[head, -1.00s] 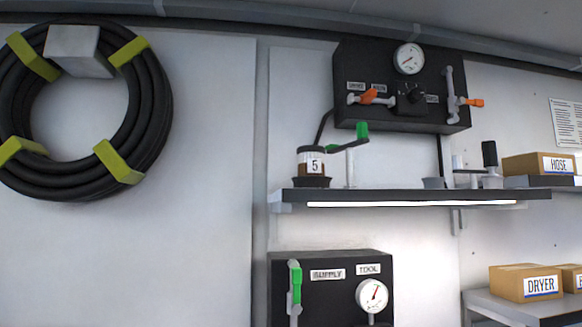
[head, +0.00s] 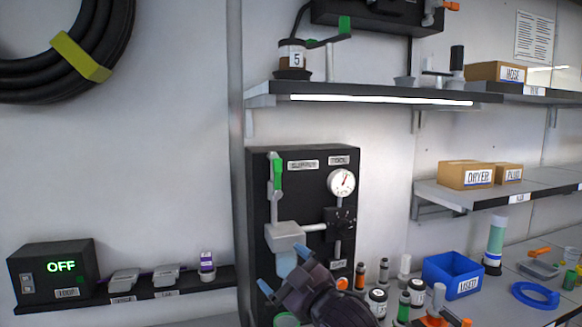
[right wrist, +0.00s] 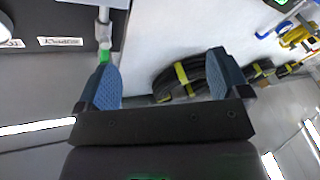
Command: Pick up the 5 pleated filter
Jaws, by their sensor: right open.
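A dark-capped cylinder labelled "5" (head: 292,58), brown in its lower part, stands upright on a dark base at the left end of the upper shelf (head: 262,92). No other thing marked 5 shows; I cannot make out pleats on it. My right gripper (head: 284,272) is low in the head view, well below that shelf, in front of the dark supply panel (head: 262,190). In the right wrist view its two blue-padded fingers (right wrist: 163,85) are wide apart with nothing between them. My left gripper is not in view.
A green-handled crank (head: 335,38) stands beside the cylinder. Cardboard boxes (head: 466,175) sit on the right shelves. Several small bottles and a blue bin (head: 453,272) crowd the bench. A box reading OFF (head: 52,270) is at lower left.

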